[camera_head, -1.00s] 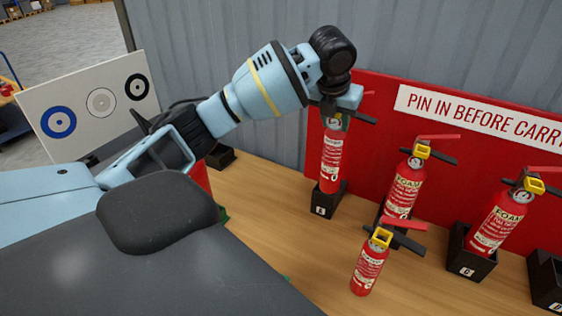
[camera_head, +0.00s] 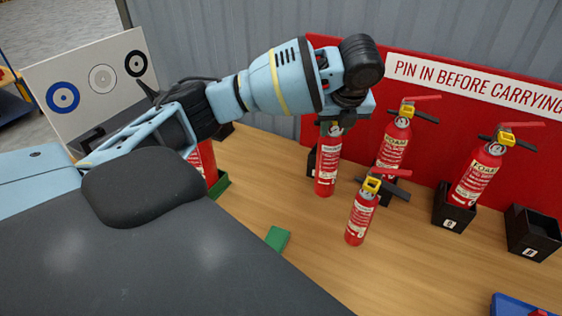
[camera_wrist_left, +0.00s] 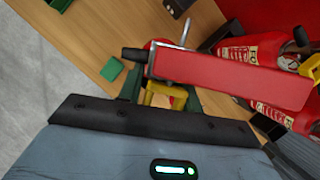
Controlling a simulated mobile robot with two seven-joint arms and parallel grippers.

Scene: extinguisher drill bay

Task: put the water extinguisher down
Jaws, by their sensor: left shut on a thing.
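My left gripper (camera_head: 335,122) is shut on the head of a red extinguisher (camera_head: 327,167) with a pale label, too small to read. It hangs about upright over the bench, in front of a black holder (camera_head: 312,160) that it partly hides; I cannot tell whether its base touches the wood. In the left wrist view its red lever (camera_wrist_left: 235,80) crosses the picture, with a yellow part (camera_wrist_left: 165,93) under it. My right gripper is not in view.
A similar extinguisher (camera_head: 361,215) stands on the bench close to the right. Foam extinguishers (camera_head: 393,145) (camera_head: 476,175) stand behind it and farther right. An empty black holder (camera_head: 532,232), a blue tray (camera_head: 525,304) and a green block (camera_head: 278,238) are around.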

